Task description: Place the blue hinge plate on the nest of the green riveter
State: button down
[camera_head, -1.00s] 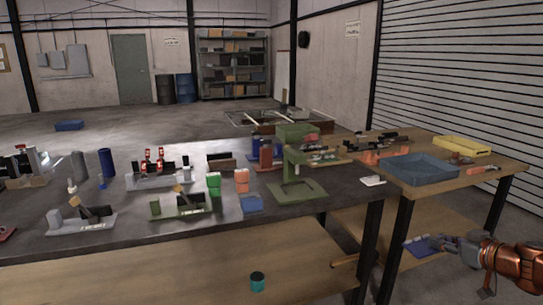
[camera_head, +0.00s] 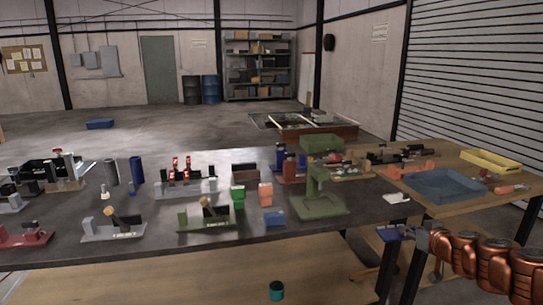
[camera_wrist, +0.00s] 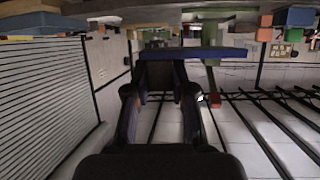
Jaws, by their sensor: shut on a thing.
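My gripper (camera_head: 421,237) is at the right in the head view, in front of the gap between the two tables, shut on the blue hinge plate (camera_head: 394,232). In the wrist view the plate (camera_wrist: 215,53) is a flat blue bar across the fingertips (camera_wrist: 160,72). The green riveter (camera_head: 316,185) stands upright on the dark table near its right end, up and left of my gripper. It has a flat green base (camera_head: 322,207) and a boxy head; its nest is too small to make out. The plate is apart from the riveter.
The dark table (camera_head: 250,228) holds several fixtures left of the riveter, with a blue block (camera_head: 273,218) and an orange block (camera_head: 265,194) close by. A wooden table at the right bears a blue tray (camera_head: 440,197) and a yellow tray (camera_head: 488,160).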

jog(key=w+a+r+m+h+p, duration=0.1)
jog(key=w+a+r+p, duration=0.45)
jog(key=a, duration=0.55)
jog(key=w+a+r+p, duration=0.2)
jog(key=w+a+r, duration=0.5)
jog(key=a, duration=0.4)
jog(key=s+f+b, duration=0.3)
jog(key=f+b, duration=0.1)
jog(key=f, duration=0.6)
jog(key=s+f+b, duration=0.3)
jog(key=f+b, duration=0.2)
jog(key=f, duration=0.5)
jog(key=s+f+b, duration=0.3)
jog(key=f+b, duration=0.2)
jog(key=f, duration=0.5)
jog(key=shift+s+d, duration=0.2)
jog(key=shift+s, duration=0.05)
jog(key=shift+d, duration=0.1)
jog(key=s+d+r+y, duration=0.1)
jog(key=s+d+r, duration=0.3)
jog(key=d, duration=0.6)
jog(key=s+d+r+n, duration=0.1)
jog(key=s+d+r, duration=0.4)
jog(key=d, duration=0.5)
jog(key=s+d+r+n+y, duration=0.1)
jog(key=s+d+r, duration=0.3)
jog(key=d, duration=0.6)
jog(key=shift+s+d+r+y, duration=0.3)
jog(key=shift+s+r, duration=0.1)
jog(key=shift+s, duration=0.8)
